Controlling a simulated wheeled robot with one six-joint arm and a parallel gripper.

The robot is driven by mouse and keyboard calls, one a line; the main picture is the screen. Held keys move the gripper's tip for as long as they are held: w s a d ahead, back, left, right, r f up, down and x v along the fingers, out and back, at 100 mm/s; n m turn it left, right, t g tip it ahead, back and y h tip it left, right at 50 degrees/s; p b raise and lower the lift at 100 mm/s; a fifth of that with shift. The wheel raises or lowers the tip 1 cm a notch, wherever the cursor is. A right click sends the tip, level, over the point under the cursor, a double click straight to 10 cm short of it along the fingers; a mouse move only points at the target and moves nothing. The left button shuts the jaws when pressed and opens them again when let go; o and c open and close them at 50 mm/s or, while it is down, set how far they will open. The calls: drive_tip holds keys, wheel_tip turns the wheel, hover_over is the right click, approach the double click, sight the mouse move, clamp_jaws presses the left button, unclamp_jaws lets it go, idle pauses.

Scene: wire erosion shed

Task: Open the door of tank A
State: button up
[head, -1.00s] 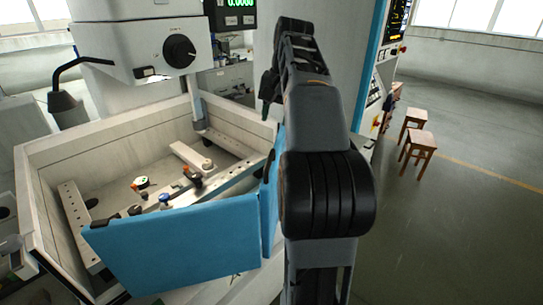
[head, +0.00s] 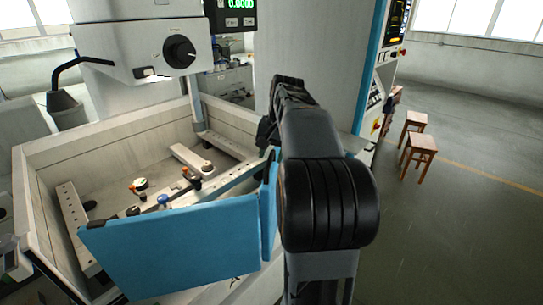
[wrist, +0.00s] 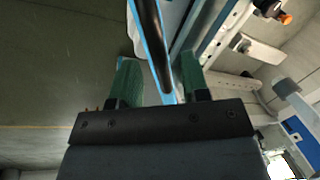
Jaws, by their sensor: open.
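The tank (head: 75,138) is a pale open-topped box in the head view, with a blue door panel (head: 175,245) across its front and a narrower blue panel (head: 268,205) at its right. No tank letter is readable. My gripper (wrist: 162,82) is open in the wrist view, its two green fingers spread apart. A blue-edged panel and a dark rounded bar (wrist: 152,45) lie between the fingers; I cannot tell whether they touch. In the head view my arm largely hides the gripper beside the tank's right side.
Inside the tank are pale rails and several small clamps (head: 141,183). A grey machine head with a black knob (head: 179,51) overhangs it. A tall control cabinet (head: 368,75) stands behind my arm. Two wooden stools (head: 419,150) stand on the otherwise open floor at right.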

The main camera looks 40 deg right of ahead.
drive_tip(key=shift+f, duration=0.35)
clamp_jaws()
idle(0.5)
